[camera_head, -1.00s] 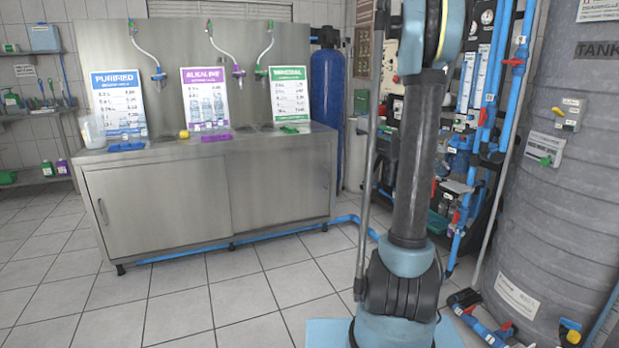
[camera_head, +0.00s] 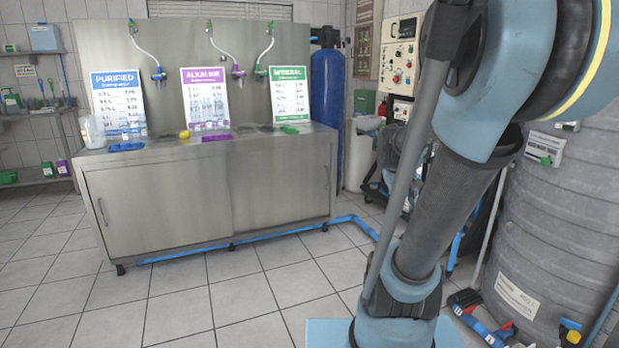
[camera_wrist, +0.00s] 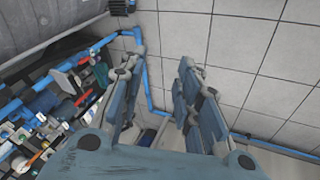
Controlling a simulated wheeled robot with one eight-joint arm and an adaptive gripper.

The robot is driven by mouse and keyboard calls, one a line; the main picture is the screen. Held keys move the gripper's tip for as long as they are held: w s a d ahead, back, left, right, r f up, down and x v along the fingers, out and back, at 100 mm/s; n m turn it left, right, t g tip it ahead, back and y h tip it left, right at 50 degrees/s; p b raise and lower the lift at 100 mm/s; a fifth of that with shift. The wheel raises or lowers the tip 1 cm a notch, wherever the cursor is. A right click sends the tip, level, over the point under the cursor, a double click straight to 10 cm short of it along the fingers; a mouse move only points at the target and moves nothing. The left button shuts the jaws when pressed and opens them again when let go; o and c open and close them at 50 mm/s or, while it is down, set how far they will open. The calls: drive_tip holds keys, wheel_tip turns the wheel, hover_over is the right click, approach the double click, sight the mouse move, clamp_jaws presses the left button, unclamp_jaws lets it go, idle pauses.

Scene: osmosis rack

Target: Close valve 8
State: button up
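My gripper (camera_wrist: 161,68) is open in the wrist view, its two fingers apart with nothing between them, only floor tiles and a blue pipe beyond. At the left of that view is the osmosis rack (camera_wrist: 45,112), with blue pipes, red handles and gauges; a red valve handle (camera_wrist: 83,61) shows near its upper end. My gripper is apart from the rack. No number is readable, so I cannot tell which valve is valve 8. In the head view my arm covers most of the rack, and my gripper is out of the picture.
A large grey tank (camera_head: 560,220) stands at the right, with blue pipes and red-handled fittings (camera_head: 485,330) on the floor before it. A steel counter (camera_head: 205,195) and a blue cylinder (camera_head: 327,95) are at the back. The floor left of my arm is clear.

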drive_tip(key=s+a+f+y, duration=0.1)
drive_tip(key=s+a+f, duration=0.1)
drive_tip(key=s, duration=0.3)
drive_tip(key=s+a+f+g+y, duration=0.1)
drive_tip(key=s+a+f, duration=0.2)
drive_tip(key=s+a, duration=0.2)
drive_tip(key=s+a+f+m+y, duration=0.1)
drive_tip(key=s+a+f+y, duration=0.1)
drive_tip(key=s, duration=0.4)
drive_tip(key=shift+a+f, duration=0.5)
drive_tip(key=shift+a, duration=0.35)
